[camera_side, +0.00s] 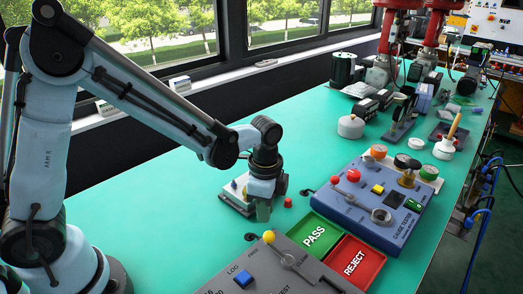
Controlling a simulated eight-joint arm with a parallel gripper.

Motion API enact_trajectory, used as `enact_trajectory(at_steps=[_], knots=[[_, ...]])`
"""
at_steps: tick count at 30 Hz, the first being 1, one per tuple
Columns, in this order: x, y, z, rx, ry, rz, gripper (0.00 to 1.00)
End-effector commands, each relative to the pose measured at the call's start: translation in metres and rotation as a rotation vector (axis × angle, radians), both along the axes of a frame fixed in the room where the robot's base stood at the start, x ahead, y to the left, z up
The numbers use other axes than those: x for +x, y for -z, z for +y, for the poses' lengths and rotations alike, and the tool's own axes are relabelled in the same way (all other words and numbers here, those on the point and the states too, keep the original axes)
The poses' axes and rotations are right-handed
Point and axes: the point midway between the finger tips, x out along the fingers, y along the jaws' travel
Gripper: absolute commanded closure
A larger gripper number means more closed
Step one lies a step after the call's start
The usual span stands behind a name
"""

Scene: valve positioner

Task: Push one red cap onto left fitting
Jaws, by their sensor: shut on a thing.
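My gripper (263,214) points down just above the green bench top, at the front right side of a small grey and white device, which I take to be the valve positioner (236,194). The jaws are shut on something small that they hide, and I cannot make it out. One small red cap (288,202) stands on the bench just right of my gripper, apart from it. The device's left fitting cannot be made out here, as the device is small and partly behind my gripper.
A green PASS tray (314,215) and a red REJECT tray (383,263) lie to the right. A grey panel (312,268) with a yellow knob is in front. A blue-grey gauge tester (400,232) stands behind the trays. The bench (160,165) is clear at left.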

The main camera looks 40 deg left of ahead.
Motion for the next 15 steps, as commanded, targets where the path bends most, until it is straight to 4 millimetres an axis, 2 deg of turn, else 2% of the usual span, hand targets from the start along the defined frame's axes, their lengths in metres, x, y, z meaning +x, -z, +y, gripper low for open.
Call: enact_trajectory(at_steps=[9,15], knots=[[0.000,-0.054,0.000,0.000,0.000,0.000,1.00],[0.000,-0.076,0.001,0.000,-0.003,0.000,1.00]])
